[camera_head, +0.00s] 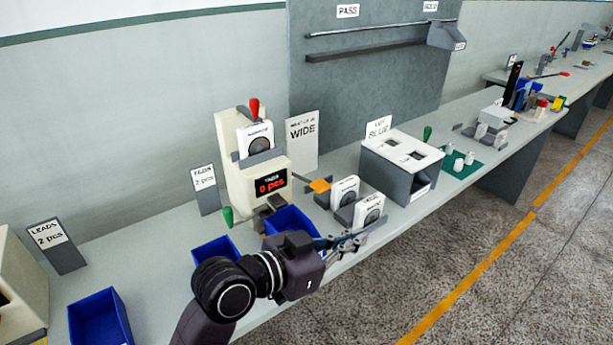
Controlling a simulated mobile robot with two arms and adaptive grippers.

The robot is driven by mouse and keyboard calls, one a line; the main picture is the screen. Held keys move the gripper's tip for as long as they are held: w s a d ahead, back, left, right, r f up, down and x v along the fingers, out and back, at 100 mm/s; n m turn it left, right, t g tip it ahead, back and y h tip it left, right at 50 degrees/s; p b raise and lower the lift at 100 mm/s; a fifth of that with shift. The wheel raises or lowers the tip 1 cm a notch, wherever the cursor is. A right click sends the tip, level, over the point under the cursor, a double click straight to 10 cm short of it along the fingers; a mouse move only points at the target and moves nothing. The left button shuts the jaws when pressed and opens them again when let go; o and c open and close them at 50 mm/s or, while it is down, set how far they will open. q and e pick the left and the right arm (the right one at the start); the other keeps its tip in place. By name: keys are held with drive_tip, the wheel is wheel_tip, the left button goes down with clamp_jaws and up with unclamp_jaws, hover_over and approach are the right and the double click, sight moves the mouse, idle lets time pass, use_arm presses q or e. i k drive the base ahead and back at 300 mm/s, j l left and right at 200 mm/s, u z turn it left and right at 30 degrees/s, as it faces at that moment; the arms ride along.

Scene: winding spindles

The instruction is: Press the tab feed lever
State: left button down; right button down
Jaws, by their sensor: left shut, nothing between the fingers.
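A cream dispenser machine (232,150) stands on the bench at centre, with a red-lettered display (270,183) that seems to read 0 pcs. A red-knobbed handle (254,108) stands at the machine's top. My left gripper (358,240) is shut and empty, in front of and below the orange lever end, apart from it. My left arm hides part of the blue bin (288,220). My right gripper is not in view.
A green handle (228,217) and another blue bin (214,252) are to the left. The bench's front edge runs below my gripper.

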sight(320, 185)
drive_tip(key=i+j, duration=0.65)
drive_tip(key=j, duration=0.15)
